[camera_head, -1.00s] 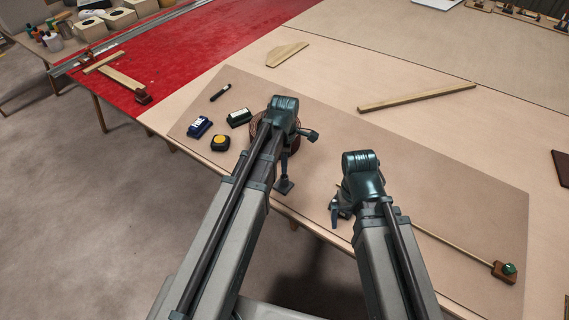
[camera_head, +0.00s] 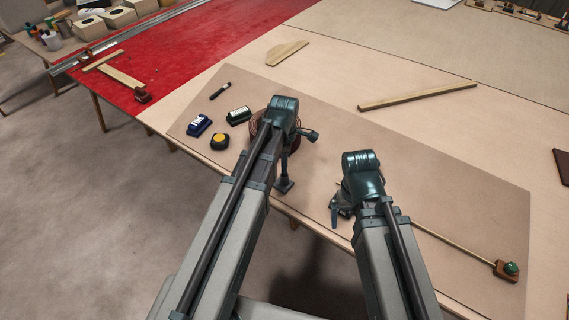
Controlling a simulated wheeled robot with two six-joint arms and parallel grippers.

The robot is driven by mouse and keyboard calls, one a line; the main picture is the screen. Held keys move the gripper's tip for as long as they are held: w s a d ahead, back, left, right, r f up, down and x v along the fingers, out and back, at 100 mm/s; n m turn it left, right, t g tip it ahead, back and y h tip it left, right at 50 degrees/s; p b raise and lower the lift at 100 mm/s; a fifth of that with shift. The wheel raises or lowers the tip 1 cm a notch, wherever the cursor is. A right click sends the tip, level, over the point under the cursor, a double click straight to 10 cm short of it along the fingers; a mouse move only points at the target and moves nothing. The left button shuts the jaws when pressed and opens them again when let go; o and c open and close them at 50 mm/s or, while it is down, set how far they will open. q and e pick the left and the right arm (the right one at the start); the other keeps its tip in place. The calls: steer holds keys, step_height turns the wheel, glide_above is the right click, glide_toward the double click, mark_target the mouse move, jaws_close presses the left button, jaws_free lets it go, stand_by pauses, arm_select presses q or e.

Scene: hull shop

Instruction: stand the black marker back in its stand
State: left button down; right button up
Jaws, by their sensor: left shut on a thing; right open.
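A black marker-like pen (camera_head: 220,90) with a light band lies flat near the far left corner of the brown board (camera_head: 440,190). A round brown thing (camera_head: 257,123) stands behind my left arm and is mostly hidden; I cannot tell if it is the stand. My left gripper (camera_head: 284,186) points down near the board's front edge, to the right of my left arm. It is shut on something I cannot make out. My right gripper (camera_head: 338,212) is open near the front edge, partly hidden by its own arm.
A blue block-like item (camera_head: 199,125), a dark green one (camera_head: 238,116) and a yellow-and-black tape measure (camera_head: 219,141) lie left of my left arm. A thin rod with a green-topped brown block (camera_head: 507,269) lies at right. The board's middle right is clear.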

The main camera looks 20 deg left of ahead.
arm_select(q)
steer(key=shift+f, duration=0.25)
stand_by(0.4)
steer(key=c, duration=0.8)
jaws_free()
steer(key=shift+r, duration=0.2)
step_height(320, 180, up, 14)
steer(key=p, duration=1.3)
steer(key=shift+f, duration=0.2)
steer(key=shift+f, duration=0.1)
